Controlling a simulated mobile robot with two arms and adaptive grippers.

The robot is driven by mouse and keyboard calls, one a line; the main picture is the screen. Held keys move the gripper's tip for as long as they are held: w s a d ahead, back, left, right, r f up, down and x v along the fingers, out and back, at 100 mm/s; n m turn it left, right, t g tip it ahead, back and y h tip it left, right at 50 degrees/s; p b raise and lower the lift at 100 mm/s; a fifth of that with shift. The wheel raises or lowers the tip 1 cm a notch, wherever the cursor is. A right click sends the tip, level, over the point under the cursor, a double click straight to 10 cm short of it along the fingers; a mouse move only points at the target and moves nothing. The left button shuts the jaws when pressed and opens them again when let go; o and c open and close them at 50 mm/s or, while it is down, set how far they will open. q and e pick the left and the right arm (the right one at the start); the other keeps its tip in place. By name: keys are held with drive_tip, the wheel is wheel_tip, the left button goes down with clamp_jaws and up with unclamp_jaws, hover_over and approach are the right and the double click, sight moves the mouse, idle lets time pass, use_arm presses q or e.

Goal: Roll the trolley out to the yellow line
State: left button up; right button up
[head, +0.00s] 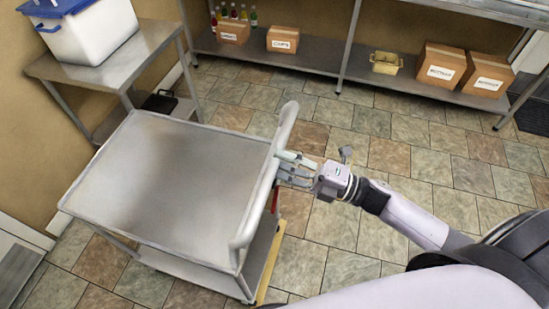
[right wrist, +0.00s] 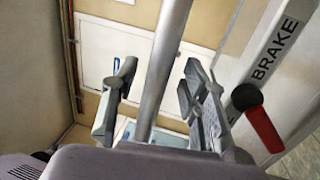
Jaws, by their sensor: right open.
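The trolley (head: 165,180) has a bare grey metal top and a lower shelf, with a pale push handle (head: 256,205) along its right side. My right gripper (head: 284,168) is at the handle. In the right wrist view, the handle bar (right wrist: 166,60) runs between the two spread fingers of my right gripper (right wrist: 158,90), with space on both sides. A red-tipped brake lever (right wrist: 262,125) sits beside a "BRAKE" label, right of the fingers. A yellow strip (head: 270,262) shows on the floor under the trolley's right edge, partly hidden. My left gripper is out of view.
A metal table (head: 120,70) with a white, blue-lidded bin (head: 88,40) stands behind the trolley at upper left. A shelf rack (head: 330,62) along the back wall holds cardboard boxes (head: 440,68), bottles and a yellowish crate (head: 386,62). Tiled floor right of the handle is clear.

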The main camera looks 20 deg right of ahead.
drive_tip(key=v, duration=0.9)
drive_tip(key=shift+s+d, duration=0.25)
drive_tip(key=shift+f, duration=0.1)
